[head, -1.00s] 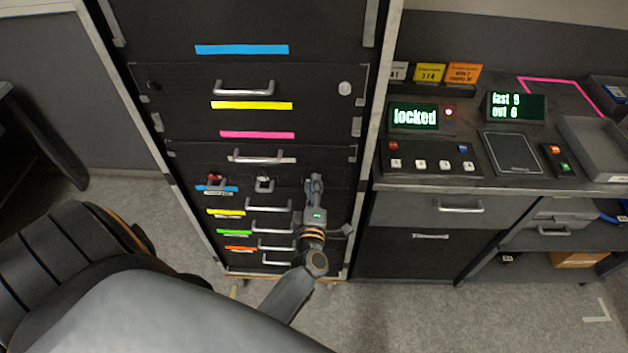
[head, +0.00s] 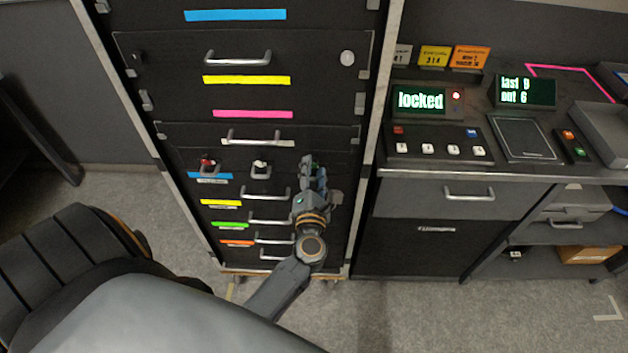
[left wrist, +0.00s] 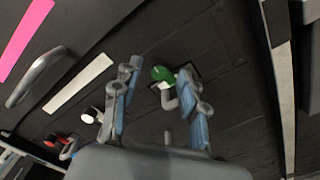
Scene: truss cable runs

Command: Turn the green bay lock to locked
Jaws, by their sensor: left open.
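The green bay lock is a green knob (left wrist: 162,73) on the dark cabinet front, with a grey bent handle below it in the left wrist view. In the head view a bit of its green (head: 308,160) shows behind my fingers. My left gripper (head: 313,166) is in front of the lock. In the left wrist view the gripper (left wrist: 161,78) is open, one finger on each side of the green knob. I cannot tell whether the fingers touch it. The lock's label and turn mark are not readable. My right gripper is in neither view.
A red lock (head: 207,162) and a white lock (head: 261,167) sit left of the green one. Drawer handles (head: 270,218) stick out below. A console at right has a display (head: 420,101) reading "locked".

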